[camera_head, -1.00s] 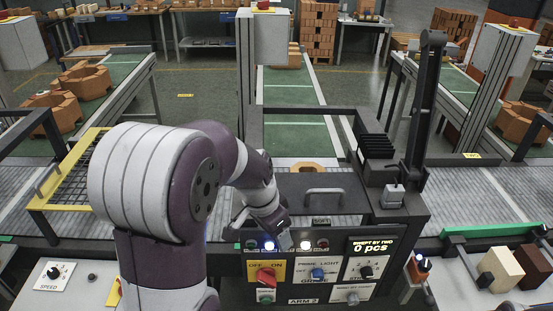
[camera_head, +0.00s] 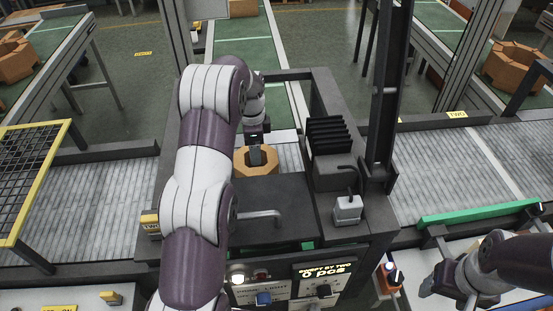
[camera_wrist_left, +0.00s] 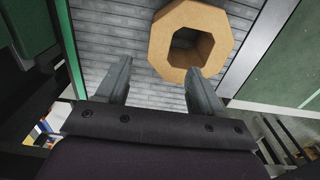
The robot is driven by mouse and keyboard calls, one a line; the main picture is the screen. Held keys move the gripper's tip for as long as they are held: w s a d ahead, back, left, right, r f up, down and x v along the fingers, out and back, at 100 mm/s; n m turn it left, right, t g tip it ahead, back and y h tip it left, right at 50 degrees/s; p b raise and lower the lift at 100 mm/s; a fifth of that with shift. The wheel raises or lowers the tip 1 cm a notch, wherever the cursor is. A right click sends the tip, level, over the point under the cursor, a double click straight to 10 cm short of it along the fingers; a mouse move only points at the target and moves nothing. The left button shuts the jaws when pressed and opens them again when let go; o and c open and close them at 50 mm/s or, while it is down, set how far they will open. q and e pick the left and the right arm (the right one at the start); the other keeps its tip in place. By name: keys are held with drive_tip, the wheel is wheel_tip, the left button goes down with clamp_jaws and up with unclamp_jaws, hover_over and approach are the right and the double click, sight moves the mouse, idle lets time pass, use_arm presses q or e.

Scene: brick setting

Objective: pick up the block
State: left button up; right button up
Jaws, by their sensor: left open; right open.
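The block is an orange-brown octagonal ring (camera_head: 255,173) with a hole through its middle. It lies on the grey roller conveyor behind the black machine cover. In the left wrist view the block (camera_wrist_left: 161,42) is at top centre, beyond the fingertips. My left gripper (camera_head: 256,158) is over the block in the head view. In the wrist view its two fingers (camera_wrist_left: 160,67) are apart with nothing held; the right finger reaches the block's near edge in the picture. I cannot tell whether they touch. My right gripper (camera_head: 437,290) is open at the lower right, away from the block.
The black cover with a handle (camera_head: 262,216) stands in front of the block. A dark post (camera_head: 389,95) and a black ribbed unit (camera_head: 330,137) rise to its right. A yellow-framed mesh (camera_head: 28,175) is at left. The conveyor at right (camera_head: 440,175) is clear.

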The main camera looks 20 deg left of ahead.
sight(257, 171)
use_arm(q)
drive_tip(key=f, duration=0.2)
drive_tip(key=f+p, duration=0.1)
drive_tip(key=f, duration=0.1)
drive_tip(key=a+f+p, duration=0.1)
drive_tip(key=f, duration=0.2)
drive_tip(key=shift+s, duration=0.2)
drive_tip(key=f+p, duration=0.1)
drive_tip(key=d+f+p, duration=0.1)
drive_tip(key=f, duration=0.1)
drive_tip(key=shift+w+d+f, duration=0.1)
drive_tip(key=shift+w+d, duration=0.05)
drive_tip(key=shift+w, duration=0.05)
wheel_tip(257, 171, down, 3)
drive_tip(key=shift+r+p, duration=0.1)
drive_tip(key=shift+p, duration=0.4)
drive_tip(key=shift+f, duration=0.2)
clamp_jaws()
drive_tip(key=shift+r, duration=0.1)
drive_tip(key=shift+w+r, duration=0.1)
drive_tip(key=shift+w, duration=0.05)
